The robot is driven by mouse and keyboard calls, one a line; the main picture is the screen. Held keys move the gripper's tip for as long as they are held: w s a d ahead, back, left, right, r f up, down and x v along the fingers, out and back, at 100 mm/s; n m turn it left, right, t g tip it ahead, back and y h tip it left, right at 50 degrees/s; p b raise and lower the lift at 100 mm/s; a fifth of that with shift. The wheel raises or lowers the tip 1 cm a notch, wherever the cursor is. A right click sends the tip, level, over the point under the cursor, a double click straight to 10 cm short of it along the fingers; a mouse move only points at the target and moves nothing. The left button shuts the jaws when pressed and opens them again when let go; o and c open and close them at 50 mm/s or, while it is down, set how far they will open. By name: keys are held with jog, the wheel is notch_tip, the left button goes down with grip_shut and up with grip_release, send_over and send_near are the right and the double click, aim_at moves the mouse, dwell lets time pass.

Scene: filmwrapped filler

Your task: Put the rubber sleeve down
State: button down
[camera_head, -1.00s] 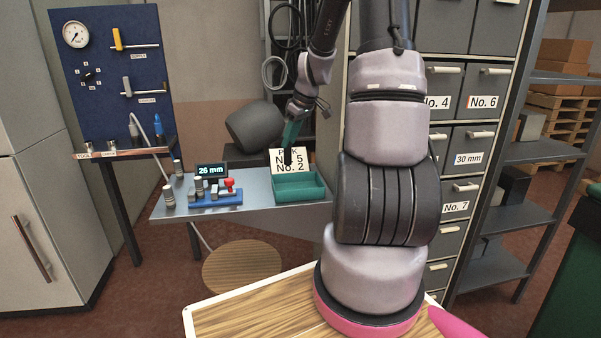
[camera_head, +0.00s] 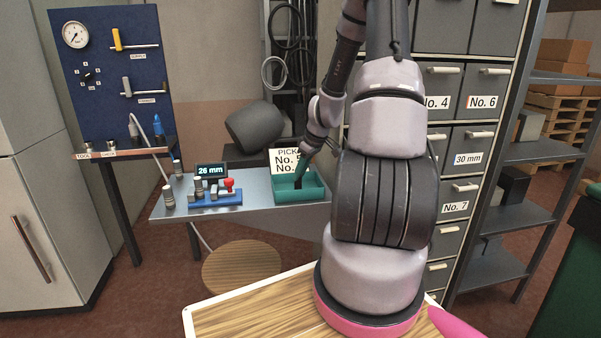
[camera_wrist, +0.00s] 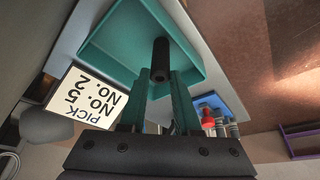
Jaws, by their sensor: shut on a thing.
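The rubber sleeve (camera_wrist: 160,57) is a short black tube with a hole in its near end, seen in the wrist view. My gripper (camera_wrist: 160,77) is shut on it, with its green fingers on either side. The sleeve is over the teal tray (camera_wrist: 194,49); whether it touches the tray floor I cannot tell. In the head view the tray (camera_head: 312,194) stands on the grey bench and my gripper (camera_head: 301,172) reaches down into it from above. The sleeve is a small dark shape there.
A card reading "PICK No. 5 No. 2" (camera_wrist: 87,97) stands behind the tray. A blue fixture with a red part (camera_head: 228,186) and a 26 mm display (camera_head: 211,170) are left of the tray. A dark grey cylinder (camera_head: 253,125) is behind. The tray otherwise looks empty.

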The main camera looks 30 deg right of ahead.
jog(key=shift+f, duration=0.15)
jog(key=c, duration=0.6)
grip_release()
jog(key=v, duration=1.2)
jog(key=s+a+r+m+t+h, duration=0.1)
jog(key=s+a+r+m, duration=0.55)
jog(key=a+r, duration=0.8)
jog(key=s+a+r+m, duration=0.1)
jog(key=s+r, duration=0.1)
jog(key=s, duration=0.2)
jog(key=s+a+r+m+t, duration=0.1)
jog(key=s+r, duration=0.2)
jog(key=s, duration=0.2)
jog(key=s+a+r+m+t, duration=0.1)
jog(key=s+r, duration=0.1)
jog(key=s, duration=0.2)
jog(key=shift+s+a+r+m+y, duration=0.25)
jog(key=shift+a+r+y, duration=0.05)
jog(key=shift+a+y, duration=0.1)
